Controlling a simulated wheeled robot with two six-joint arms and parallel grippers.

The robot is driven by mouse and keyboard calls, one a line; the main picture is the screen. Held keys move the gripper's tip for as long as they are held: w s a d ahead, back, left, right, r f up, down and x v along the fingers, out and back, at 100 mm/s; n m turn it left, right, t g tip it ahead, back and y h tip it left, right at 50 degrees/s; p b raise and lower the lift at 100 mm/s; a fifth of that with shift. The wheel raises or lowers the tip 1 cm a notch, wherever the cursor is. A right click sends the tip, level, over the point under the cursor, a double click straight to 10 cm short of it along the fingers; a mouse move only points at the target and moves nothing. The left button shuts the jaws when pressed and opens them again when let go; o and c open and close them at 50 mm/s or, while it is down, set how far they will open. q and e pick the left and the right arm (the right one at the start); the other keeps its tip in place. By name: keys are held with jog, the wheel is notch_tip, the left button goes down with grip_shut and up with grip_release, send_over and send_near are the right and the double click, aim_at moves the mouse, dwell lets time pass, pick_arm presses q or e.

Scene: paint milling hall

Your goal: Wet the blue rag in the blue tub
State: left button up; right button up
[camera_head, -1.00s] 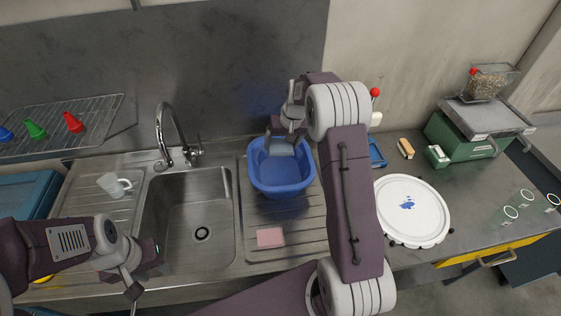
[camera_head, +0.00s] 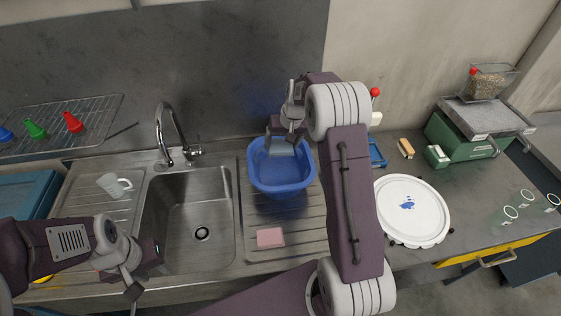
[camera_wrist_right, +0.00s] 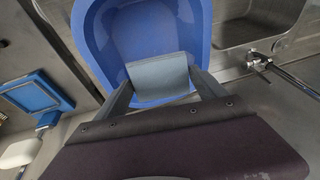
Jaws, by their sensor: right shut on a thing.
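The blue tub (camera_head: 283,180) stands on the ribbed drainboard to the right of the sink in the head view. It also shows in the right wrist view (camera_wrist_right: 93,35). My right gripper (camera_head: 284,128) is at the back rim of the tub, pointing down. It is shut on the grey-blue rag (camera_wrist_right: 158,78), which hangs between its fingers over the tub's inside. Whether the rag's lower edge touches anything in the tub I cannot tell. My left gripper (camera_head: 134,279) is at the lower left, away from the tub, and its fingers are too unclear to judge.
The steel sink (camera_head: 190,225) with a tap (camera_head: 168,130) is left of the tub. A pink sponge (camera_head: 270,237) lies in front of the tub. A white round lid (camera_head: 412,210), a blue tray (camera_head: 376,152) and a green scale (camera_head: 470,140) are to the right.

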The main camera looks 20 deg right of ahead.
aim_at(279, 142)
dwell(0.4)
notch_tip(279, 142, up, 4)
jog(key=p, duration=0.3)
jog(key=shift+r+p, duration=0.15)
jog(key=shift+p, duration=0.15)
dwell(0.4)
